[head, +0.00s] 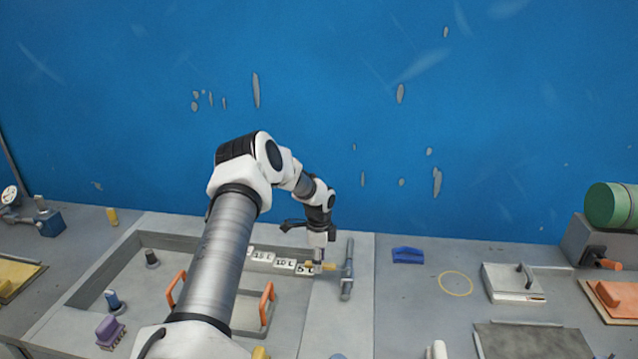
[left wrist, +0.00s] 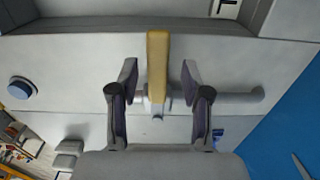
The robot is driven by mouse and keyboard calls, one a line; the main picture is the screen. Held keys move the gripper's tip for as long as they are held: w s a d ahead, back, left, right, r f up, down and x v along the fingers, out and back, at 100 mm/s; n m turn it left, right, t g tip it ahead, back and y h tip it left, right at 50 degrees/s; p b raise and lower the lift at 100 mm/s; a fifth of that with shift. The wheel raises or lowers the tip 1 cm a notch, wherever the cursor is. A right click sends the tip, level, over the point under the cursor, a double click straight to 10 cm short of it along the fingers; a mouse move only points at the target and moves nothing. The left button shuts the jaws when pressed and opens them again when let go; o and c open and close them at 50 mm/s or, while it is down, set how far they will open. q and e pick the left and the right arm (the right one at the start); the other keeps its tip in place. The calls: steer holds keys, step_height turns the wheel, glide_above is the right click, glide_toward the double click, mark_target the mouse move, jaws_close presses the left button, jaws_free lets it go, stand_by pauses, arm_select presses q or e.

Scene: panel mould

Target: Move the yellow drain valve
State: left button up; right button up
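The yellow drain valve (head: 328,266) shows as a short yellow lever on a grey pipe (head: 347,283), on the ledge right of the sunken mould. In the left wrist view the yellow lever (left wrist: 157,60) points straight up the picture from the grey pipe (left wrist: 235,97). My left gripper (head: 318,268) is over the lever. In the left wrist view its two fingers (left wrist: 158,72) stand apart, one on each side of the lever, with a gap on both sides. My right gripper is not in view.
White volume labels (head: 285,264) line the mould's edge left of the valve. A frame with orange handles (head: 267,302) lies in the mould. A blue handled tool (head: 408,255) and a yellow ring (head: 456,284) lie to the right. A blue wall (head: 480,120) stands behind.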

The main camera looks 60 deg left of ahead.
arm_select(q)
step_height(320, 180, up, 12)
stand_by(0.4)
stand_by(0.6)
